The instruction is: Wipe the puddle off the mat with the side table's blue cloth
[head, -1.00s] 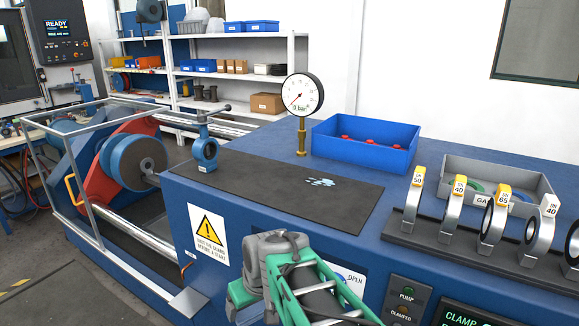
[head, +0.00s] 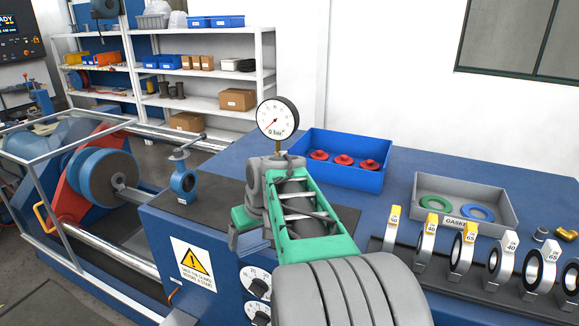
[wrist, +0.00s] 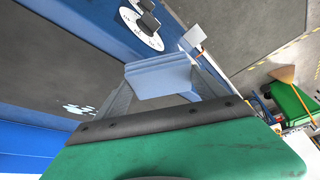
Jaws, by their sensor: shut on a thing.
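The blue folded cloth (wrist: 160,78) is held between the two fingers of my gripper (wrist: 164,88) in the wrist view. The dark mat (wrist: 50,50) lies to the left of the cloth there, and the pale puddle (wrist: 78,109) shows on it, to the lower left of the cloth and apart from it in the picture. I cannot tell the exact height of the cloth above the bench.
A small blue valve (head: 183,180) stands on the mat's left part. A pressure gauge (head: 277,118) rises behind my arm. A blue bin (head: 340,175) with red parts, a grey gasket tray (head: 465,215) and a row of valve rings (head: 428,243) occupy the right.

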